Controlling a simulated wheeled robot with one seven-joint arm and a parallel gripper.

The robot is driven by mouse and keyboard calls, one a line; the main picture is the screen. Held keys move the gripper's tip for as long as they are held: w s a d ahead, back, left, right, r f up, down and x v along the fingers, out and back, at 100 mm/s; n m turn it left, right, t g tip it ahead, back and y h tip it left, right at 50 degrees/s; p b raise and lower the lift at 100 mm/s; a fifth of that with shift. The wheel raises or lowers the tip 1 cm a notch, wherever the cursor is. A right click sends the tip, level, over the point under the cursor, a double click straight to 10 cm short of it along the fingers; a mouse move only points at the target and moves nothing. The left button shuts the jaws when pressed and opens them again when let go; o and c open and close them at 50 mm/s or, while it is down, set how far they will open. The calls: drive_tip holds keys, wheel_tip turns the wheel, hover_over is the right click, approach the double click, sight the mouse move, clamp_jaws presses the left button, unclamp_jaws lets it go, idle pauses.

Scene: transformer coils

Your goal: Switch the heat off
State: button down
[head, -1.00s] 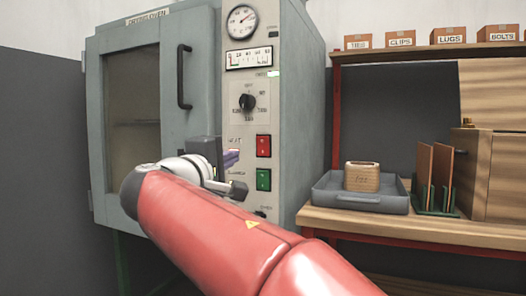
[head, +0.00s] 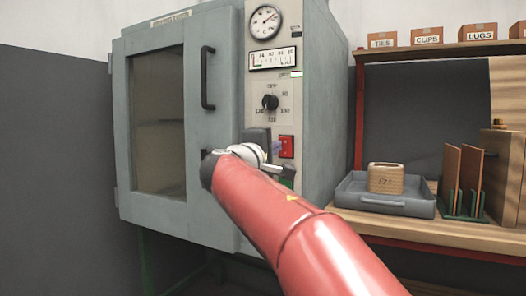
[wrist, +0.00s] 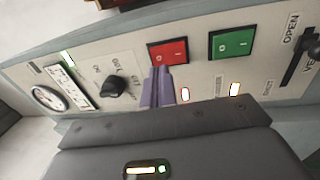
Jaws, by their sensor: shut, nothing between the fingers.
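The grey oven's control panel (head: 270,95) carries a red rocker switch (head: 287,146) with a green one (head: 288,181) below it, partly hidden by my arm. In the wrist view the red switch (wrist: 167,52) and the green switch (wrist: 233,43) sit side by side. My gripper (wrist: 160,70) is shut and empty, its purple fingers pointing at the lower edge of the red switch. The tips overlap that edge in the picture; whether they touch it I cannot tell. The lamps below the switches (wrist: 185,93) are lit.
A black rotary knob (head: 270,102) sits above the switches, below a meter and a round gauge (head: 264,22). The oven door (head: 160,120) is shut, with a long handle.

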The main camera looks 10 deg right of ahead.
sight(285, 141)
drive_tip(key=shift+x, duration=1.8)
drive_tip(key=shift+w+d+r+p, duration=0.15)
drive_tip(key=shift+w+r+p, duration=0.05)
drive_tip(key=shift+p, duration=0.2)
drive_tip(key=shift+f, duration=0.1)
drive_tip(key=shift+s, duration=0.1)
